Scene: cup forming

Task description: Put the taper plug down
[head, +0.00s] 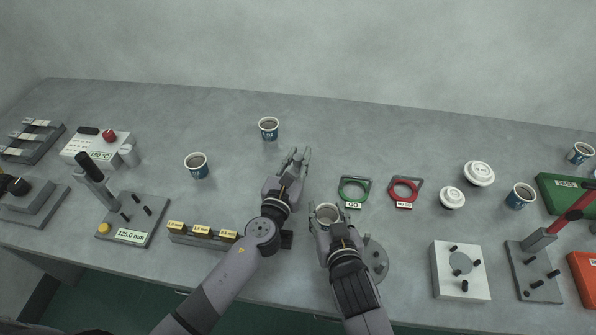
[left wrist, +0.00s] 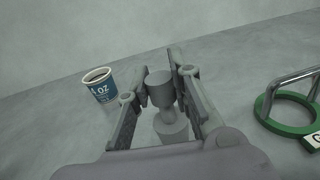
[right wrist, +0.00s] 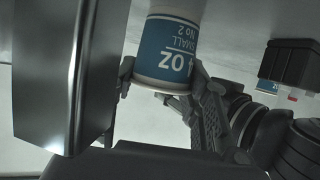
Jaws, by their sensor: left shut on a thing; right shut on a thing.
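The taper plug (left wrist: 161,92) is a grey turned piece with a narrow waist. In the left wrist view it stands between the fingers of my left gripper (left wrist: 160,84), which is shut on it. In the head view my left gripper (head: 295,157) is over the middle of the table; the plug is mostly hidden there, and I cannot tell if its base touches the table. My right gripper (head: 326,222) is shut on a paper cup (head: 327,211), lower and to the right. In the right wrist view this cup (right wrist: 168,55) shows its blue "4 OZ" band.
Loose paper cups (head: 268,128) and (head: 197,165) stand behind and left of my left gripper. A green GO ring (head: 343,194) and a red ring (head: 392,193) lie to the right. A gauge block rack (head: 182,236) is at the front left. Table behind the left gripper is mostly clear.

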